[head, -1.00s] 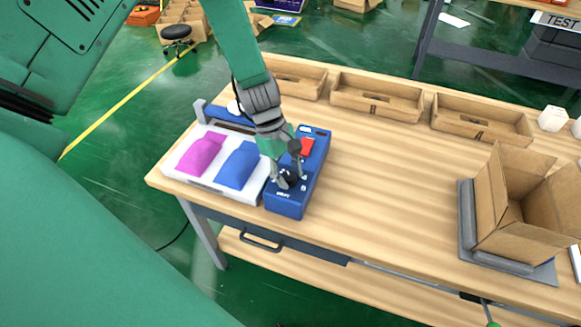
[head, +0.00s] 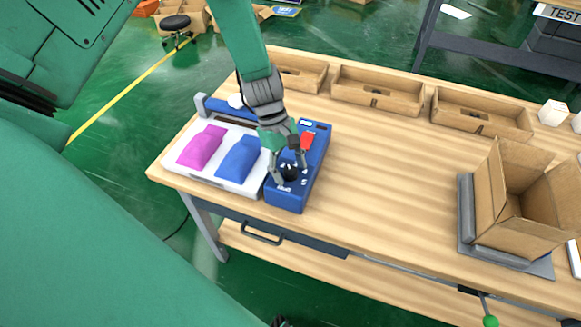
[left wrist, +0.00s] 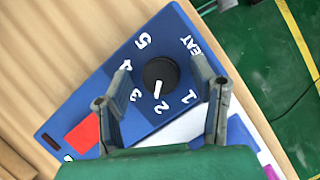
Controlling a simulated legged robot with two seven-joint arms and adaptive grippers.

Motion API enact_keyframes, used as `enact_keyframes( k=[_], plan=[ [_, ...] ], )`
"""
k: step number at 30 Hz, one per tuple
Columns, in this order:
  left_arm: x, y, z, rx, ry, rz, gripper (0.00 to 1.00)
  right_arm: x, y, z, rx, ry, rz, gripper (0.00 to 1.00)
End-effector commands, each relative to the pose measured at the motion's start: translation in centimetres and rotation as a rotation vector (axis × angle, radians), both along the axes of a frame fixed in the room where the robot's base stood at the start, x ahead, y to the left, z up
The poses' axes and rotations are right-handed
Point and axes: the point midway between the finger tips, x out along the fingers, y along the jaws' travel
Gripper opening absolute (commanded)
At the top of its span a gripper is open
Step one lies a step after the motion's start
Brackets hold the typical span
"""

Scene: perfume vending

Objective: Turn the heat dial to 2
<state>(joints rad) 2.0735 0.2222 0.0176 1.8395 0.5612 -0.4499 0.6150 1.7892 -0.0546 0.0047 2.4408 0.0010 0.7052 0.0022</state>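The blue control box (head: 287,198) stands at the table's front left edge. Its round black heat dial (head: 290,173) also shows in the left wrist view (left wrist: 160,72), with EAT and the numbers 1 to 5 around it. The dial's white pointer mark is directed at the 2. My left gripper (head: 291,166) is over the dial. In the left wrist view its two fingers (left wrist: 161,80) stand apart on either side of the dial, with a visible gap on each side. A red part (head: 307,141) sits farther back on the box.
A white plate (head: 207,184) with a magenta and a blue pouch lies left of the box. Wooden trays (head: 376,104) line the back edge. An open cardboard box (head: 497,220) stands on a grey plate at right. The middle of the table is clear.

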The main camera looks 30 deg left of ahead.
Motion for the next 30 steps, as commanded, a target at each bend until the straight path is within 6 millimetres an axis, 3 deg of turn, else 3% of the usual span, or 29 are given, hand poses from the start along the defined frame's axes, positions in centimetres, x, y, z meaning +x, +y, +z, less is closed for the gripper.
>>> enact_keyframes(
  k=[8, 21, 30],
  plan=[
    [0.2, 0.3, 1.0, -0.001, -0.004, 0.001, 0.52, -0.3, 0.0, 0.1, 0.0, -0.003, 0.0, 0.0],
    [1.1, 3.6, 8.8, -0.001, -0.002, 0.001, 0.52, -0.2, 0.0, 0.1, 0.0, -0.003, 0.0, 0.0],
    [1.4, 4.6, 10.9, -0.002, 0.001, 0.0, 0.52, -0.2, 0.0, 0.1, 0.0, -0.003, 0.0, 0.0]
  ],
)
